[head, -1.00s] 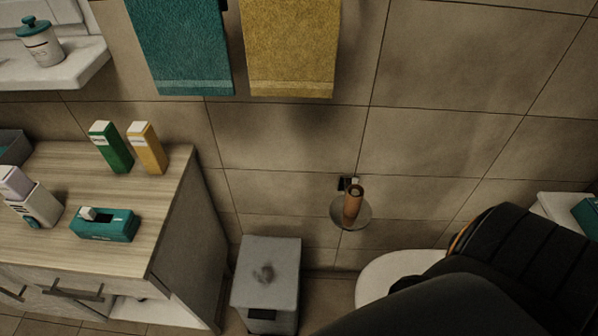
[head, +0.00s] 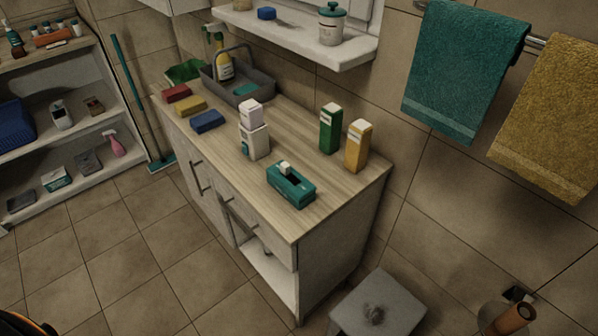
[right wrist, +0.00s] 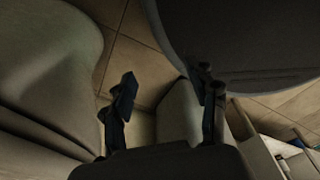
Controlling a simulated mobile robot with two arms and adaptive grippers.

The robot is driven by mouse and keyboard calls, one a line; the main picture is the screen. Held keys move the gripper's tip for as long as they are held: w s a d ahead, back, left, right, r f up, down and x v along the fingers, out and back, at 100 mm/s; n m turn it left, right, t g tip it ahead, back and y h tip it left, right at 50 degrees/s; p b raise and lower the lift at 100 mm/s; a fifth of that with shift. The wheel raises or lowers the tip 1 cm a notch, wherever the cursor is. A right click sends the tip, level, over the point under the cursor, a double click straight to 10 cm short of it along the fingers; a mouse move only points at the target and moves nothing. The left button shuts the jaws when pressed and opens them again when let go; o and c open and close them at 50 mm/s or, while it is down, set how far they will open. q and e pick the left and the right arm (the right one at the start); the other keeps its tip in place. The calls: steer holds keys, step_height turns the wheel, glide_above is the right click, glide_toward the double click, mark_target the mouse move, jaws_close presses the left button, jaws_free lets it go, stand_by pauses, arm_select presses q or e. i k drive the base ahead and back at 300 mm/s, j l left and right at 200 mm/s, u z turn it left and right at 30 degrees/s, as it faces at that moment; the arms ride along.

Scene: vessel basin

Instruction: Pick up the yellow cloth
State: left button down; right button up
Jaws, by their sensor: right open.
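A small folded yellow cloth (head: 191,106) lies on the wooden counter top (head: 330,195) in the head view, between a red cloth (head: 176,93) and a blue cloth (head: 208,121). A larger yellow towel (head: 555,120) hangs on the wall at the right. My right gripper (right wrist: 167,78) is open in the right wrist view, with nothing between its fingers; the cloth is not in that view. My left gripper is not in view.
On the counter stand a grey basket (head: 240,90), a white dispenser (head: 254,140), a teal box (head: 291,186), a green carton (head: 330,128) and a yellow carton (head: 357,145). A shelf (head: 300,38) overhangs the back. Floor (head: 110,240) in front is clear.

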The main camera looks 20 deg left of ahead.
mark_target(184, 108)
steer(key=i+j+z, duration=0.1)
steer(key=j, duration=0.65)
steer(key=i+j+z, duration=0.15)
steer(key=j, duration=0.6)
steer(key=i+j+z, duration=0.1)
steer(key=j, duration=0.65)
